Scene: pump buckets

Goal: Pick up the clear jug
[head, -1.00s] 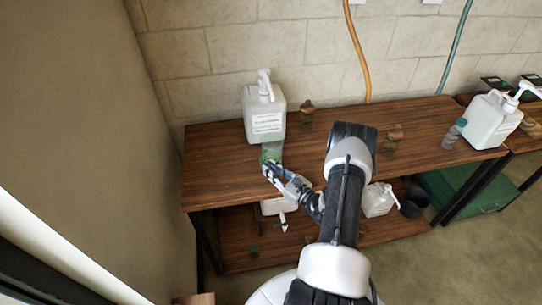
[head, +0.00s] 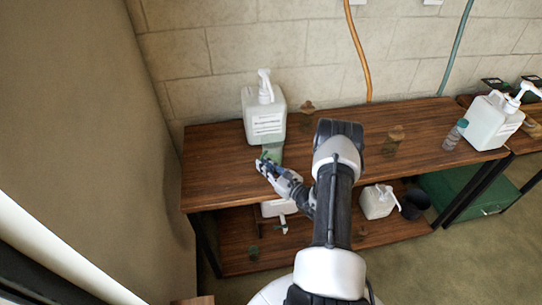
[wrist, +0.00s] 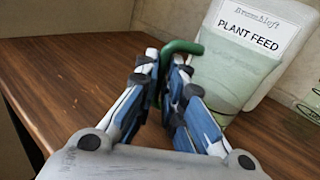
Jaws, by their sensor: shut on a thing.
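The clear jug (head: 272,154) is small, see-through and greenish, on the upper wooden shelf in front of a white pump bottle (head: 264,115). In the wrist view the clear jug (wrist: 228,80) overlaps the lower part of the bottle labelled PLANT FEED (wrist: 248,30), and its green handle (wrist: 183,47) passes between my fingers. My gripper (head: 263,164) is at the jug's near left side in the head view. In the wrist view my gripper (wrist: 167,72) is shut on the handle. The jug's base is partly hidden by my fingers, so I cannot tell whether it touches the shelf.
The wooden shelf (head: 215,175) is clear at the left. Small brown items (head: 307,110) stand near the wall. A teal-capped bottle (head: 455,135) and another white pump container (head: 490,122) are at the right. White containers (head: 378,202) and a dark cup (head: 415,203) are on the lower shelf.

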